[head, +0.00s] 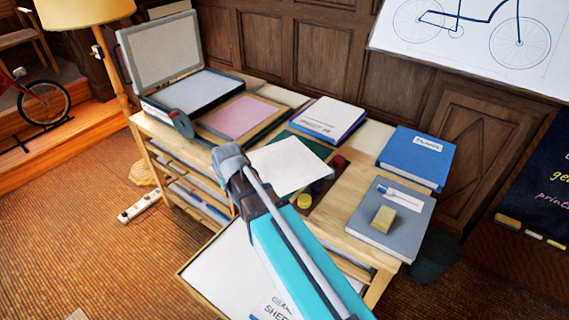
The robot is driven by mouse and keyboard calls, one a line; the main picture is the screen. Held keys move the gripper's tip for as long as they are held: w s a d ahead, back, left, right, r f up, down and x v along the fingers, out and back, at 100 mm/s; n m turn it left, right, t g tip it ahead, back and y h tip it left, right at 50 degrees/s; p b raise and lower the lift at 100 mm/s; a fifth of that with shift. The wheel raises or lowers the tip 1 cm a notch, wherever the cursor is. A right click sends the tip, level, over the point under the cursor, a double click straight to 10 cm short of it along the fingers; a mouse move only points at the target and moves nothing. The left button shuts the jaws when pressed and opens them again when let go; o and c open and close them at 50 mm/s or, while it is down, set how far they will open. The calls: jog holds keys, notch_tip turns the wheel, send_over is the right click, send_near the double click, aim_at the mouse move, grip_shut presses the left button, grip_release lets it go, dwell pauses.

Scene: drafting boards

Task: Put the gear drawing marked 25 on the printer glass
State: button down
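A white sheet (290,165) with faint marks lies over or just above a green mat (312,144) in the middle of the table; no number is readable on it. My gripper (229,157) is at the sheet's left edge, seen from behind. Its fingertips are hidden, so I cannot tell whether it is open or grips the sheet. The printer's lid (160,50) stands open at the table's far left. Its pale glass (199,91) faces up and looks bare.
A pink-topped tray (240,116) lies between printer and sheet. Purple-edged papers (328,120), a blue binder (417,156) and a grey folder (390,218) with a yellow block (383,219) occupy the right. An open drawer (215,275) labelled with gear sheets juts out in front.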

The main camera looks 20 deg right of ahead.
jog(key=shift+s+d+f, duration=0.1)
jog(key=shift+s+d, duration=0.25)
jog(key=shift+s, duration=0.45)
jog(key=shift+w, duration=0.1)
jog(key=w+a+f+b, duration=0.1)
jog(key=w+f+b, duration=0.8)
jog(key=w, duration=0.4)
jog(key=shift+a, duration=0.4)
